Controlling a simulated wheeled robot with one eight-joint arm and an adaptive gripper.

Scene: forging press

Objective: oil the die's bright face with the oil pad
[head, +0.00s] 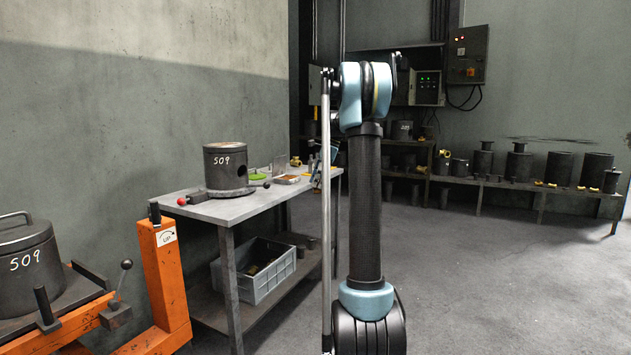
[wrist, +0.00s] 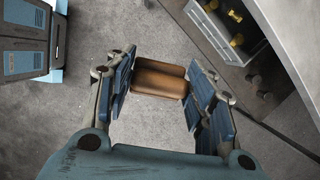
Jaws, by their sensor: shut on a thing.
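My gripper (wrist: 160,88) is shut on a brown, block-shaped pad (wrist: 160,77), which I take to be the oil pad. The pad sits between the blue finger pads, over the grey floor in the wrist view. In the head view my gripper is mostly hidden behind my arm, near the bench's far right end. A dark cylinder marked 509 (head: 226,172) stands upright on the bench, with a reddish top. Another dark 509 cylinder (head: 28,268), with a handle on top, sits on the orange lift at left. I cannot make out a bright die face.
The steel bench (head: 232,208) also holds a green disc (head: 258,176), a shallow tray (head: 287,179) and a red-knobbed lever (head: 183,201). A grey crate (head: 262,280) sits on its lower shelf. The orange lift (head: 164,275) stands at left. Floor at right is clear.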

